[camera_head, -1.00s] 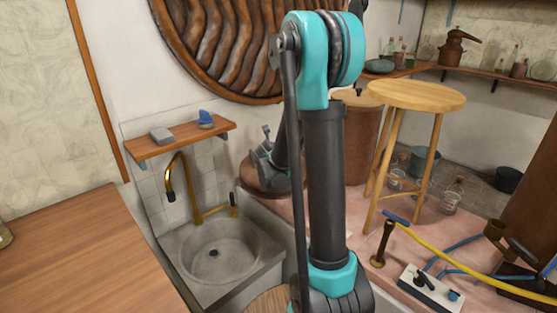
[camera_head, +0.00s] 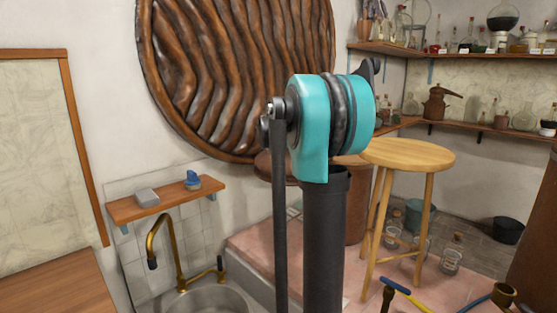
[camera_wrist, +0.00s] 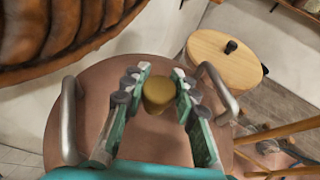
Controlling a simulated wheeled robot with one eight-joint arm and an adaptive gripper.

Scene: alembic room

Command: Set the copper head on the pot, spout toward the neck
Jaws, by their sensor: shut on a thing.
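My gripper (camera_wrist: 160,84) is shut on a brass-coloured knob (camera_wrist: 157,97) on top of a wide, reddish-brown rounded piece, which looks like the copper head (camera_wrist: 110,85). A grey metal handle stands on each side of it. In the head view, only part of this brown piece (camera_head: 264,166) shows behind my arm, and the gripper is hidden there. The spout is not visible. I cannot make out the pot or its neck in either view.
A wooden stool (camera_head: 408,153) and a brown barrel (camera_head: 357,228) stand right of my arm. A sink with a brass tap (camera_head: 165,250) is at lower left, below a small shelf (camera_head: 165,201). A large carved disc (camera_head: 225,70) hangs behind. Glassware fills the right shelves.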

